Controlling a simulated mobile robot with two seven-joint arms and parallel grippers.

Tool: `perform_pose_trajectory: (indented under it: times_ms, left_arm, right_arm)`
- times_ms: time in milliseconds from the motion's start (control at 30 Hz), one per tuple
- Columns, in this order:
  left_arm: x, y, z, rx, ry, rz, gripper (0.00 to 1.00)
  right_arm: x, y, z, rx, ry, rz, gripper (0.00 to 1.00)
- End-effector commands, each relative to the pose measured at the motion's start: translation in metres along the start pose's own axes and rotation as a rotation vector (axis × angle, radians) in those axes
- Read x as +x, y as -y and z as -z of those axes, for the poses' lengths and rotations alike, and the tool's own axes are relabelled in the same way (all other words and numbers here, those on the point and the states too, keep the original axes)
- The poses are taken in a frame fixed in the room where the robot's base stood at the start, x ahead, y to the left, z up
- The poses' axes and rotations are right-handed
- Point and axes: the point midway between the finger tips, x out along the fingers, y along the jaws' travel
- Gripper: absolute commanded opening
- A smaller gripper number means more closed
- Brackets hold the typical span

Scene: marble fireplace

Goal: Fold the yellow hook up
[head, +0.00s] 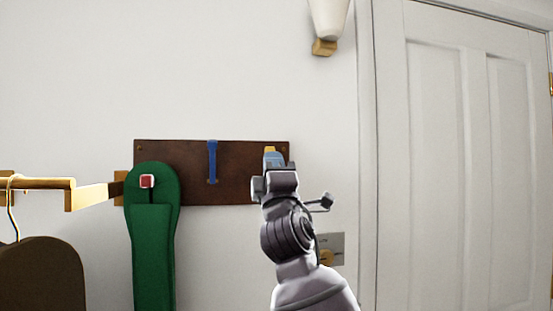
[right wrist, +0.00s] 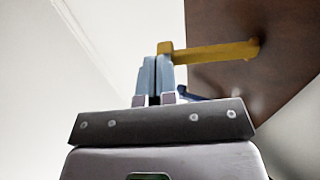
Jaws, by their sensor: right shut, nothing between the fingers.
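The yellow hook (head: 269,150) is at the right end of the dark wooden board (head: 240,190), mostly hidden behind my right gripper in the head view. In the right wrist view the yellow hook (right wrist: 215,50) sticks out from the board, its free end just above my fingertips. My right gripper (head: 274,160) is shut and empty. In the right wrist view its blue-grey fingers (right wrist: 155,72) are together under the hook's free end, touching or nearly touching it. My left gripper is not in view.
A blue hook (head: 212,160) stands upright flat on the board. A green hanging item (head: 153,250) is on a red hook (head: 147,181) at the left. A wooden rail (head: 40,183) with a hanger is further left. A wall lamp (head: 327,20) is above; a white door (head: 460,160) is right.

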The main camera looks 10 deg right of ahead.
Motion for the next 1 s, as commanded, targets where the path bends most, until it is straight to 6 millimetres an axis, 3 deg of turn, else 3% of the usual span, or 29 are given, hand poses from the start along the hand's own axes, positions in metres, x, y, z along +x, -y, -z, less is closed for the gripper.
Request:
perform_pose_trajectory:
  times_ms: [500,1000]
  left_arm:
    - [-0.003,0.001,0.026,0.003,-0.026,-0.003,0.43]
    - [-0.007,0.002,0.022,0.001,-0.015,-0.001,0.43]
  right_arm:
    - [0.028,-0.007,0.000,-0.001,0.000,-0.002,0.00]
    - [0.035,-0.009,0.000,0.000,0.000,-0.004,0.00]
